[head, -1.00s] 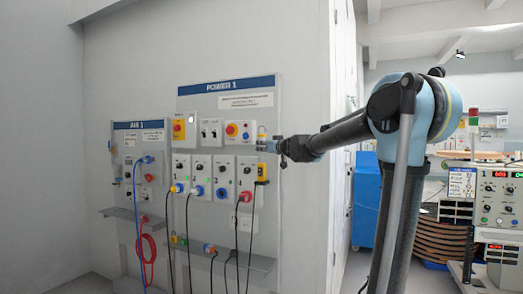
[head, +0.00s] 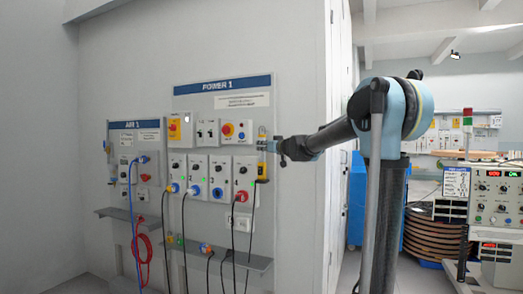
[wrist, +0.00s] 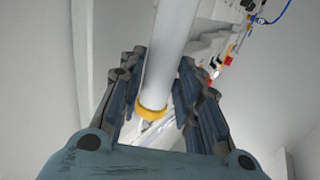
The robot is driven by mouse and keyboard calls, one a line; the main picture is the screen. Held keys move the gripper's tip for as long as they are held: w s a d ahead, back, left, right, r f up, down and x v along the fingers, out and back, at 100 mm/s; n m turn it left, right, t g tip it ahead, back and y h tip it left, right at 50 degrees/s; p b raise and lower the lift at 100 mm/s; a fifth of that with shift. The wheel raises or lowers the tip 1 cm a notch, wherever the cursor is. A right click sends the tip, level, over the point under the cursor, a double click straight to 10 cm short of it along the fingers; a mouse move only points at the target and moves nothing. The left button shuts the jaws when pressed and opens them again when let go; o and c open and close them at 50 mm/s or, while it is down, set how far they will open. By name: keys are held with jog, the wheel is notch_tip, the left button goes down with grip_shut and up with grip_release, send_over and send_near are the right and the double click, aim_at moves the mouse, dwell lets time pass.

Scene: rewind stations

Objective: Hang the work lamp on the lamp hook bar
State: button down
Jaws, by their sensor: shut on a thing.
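In the wrist view, the work lamp (wrist: 170,60) is a pale tube with a yellow collar (wrist: 152,112), lying between the fingers of my gripper (wrist: 160,90), which is shut on it. In the head view, my gripper (head: 270,146) is at the right edge of the POWER 1 board (head: 222,170). A yellow piece (head: 262,171) with a black cable below shows just under it, seemingly the lamp's lower end. The lamp hook bar cannot be made out clearly; a small grey fitting (head: 262,131) shows just above my gripper.
The POWER 1 board carries several switches, sockets and plugged cables, with a grey shelf (head: 240,260) below. The AIR 1 board (head: 122,170) is at left. A blue cabinet (head: 358,205) and a control console (head: 497,200) stand to the right.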

jog(key=shift+w+d+f, duration=0.15)
jog(key=shift+w, duration=0.55)
jog(key=shift+w+d+f, duration=0.25)
jog(key=shift+w+f, duration=0.15)
jog(key=shift+w, duration=0.2)
jog(key=c, duration=1.1)
grip_release()
jog(key=shift+f, duration=0.15)
jog(key=shift+s, duration=0.1)
jog(key=v, duration=1.1)
jog(key=shift+s+d, duration=0.25)
jog(key=shift+d, duration=0.05)
